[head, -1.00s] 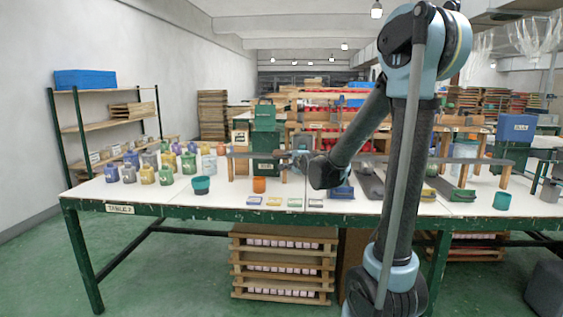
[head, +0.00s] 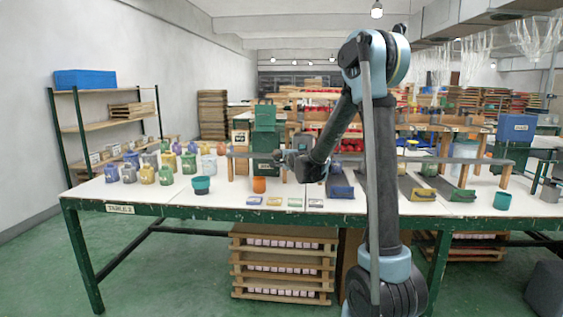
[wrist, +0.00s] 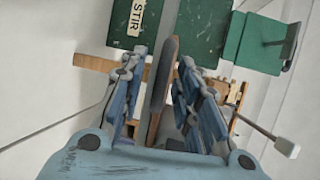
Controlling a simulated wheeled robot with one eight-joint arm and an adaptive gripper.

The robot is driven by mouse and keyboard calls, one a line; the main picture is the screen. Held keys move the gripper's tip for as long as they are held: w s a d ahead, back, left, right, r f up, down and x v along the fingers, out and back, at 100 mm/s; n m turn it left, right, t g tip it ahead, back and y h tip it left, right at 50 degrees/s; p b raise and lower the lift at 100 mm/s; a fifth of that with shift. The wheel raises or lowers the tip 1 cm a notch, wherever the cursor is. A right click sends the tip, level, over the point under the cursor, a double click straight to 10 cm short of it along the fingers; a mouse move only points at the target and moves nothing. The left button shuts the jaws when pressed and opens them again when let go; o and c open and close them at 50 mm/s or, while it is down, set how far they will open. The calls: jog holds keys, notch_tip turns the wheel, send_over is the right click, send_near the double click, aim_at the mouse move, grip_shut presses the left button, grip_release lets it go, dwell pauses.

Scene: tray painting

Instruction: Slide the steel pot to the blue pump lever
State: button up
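My gripper (head: 280,156) is over the back middle of the white table, by the long grey rail. In the wrist view its fingers (wrist: 163,57) are apart, with the brown-grey rail (wrist: 163,85) showing between them. I cannot tell whether they touch it. A small grey pot (head: 551,190) stands at the table's right end, possibly the steel pot. A blue-fronted channel (head: 341,191) lies right of the gripper. I cannot make out a blue pump lever for certain. A rod with a white knob (wrist: 287,147) shows at lower right in the wrist view.
Several coloured jars (head: 147,173) stand at the table's left. A teal bowl (head: 201,186), an orange cup (head: 259,185) and small coloured cards (head: 274,201) lie nearer the middle. A green box (head: 264,140) stands behind the rail. A teal cup (head: 502,201) is at right.

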jog(key=shift+w+a+f, duration=0.1)
jog(key=shift+w+a, duration=0.05)
jog(key=shift+w, duration=0.2)
grip_shut()
jog(key=shift+s, duration=0.1)
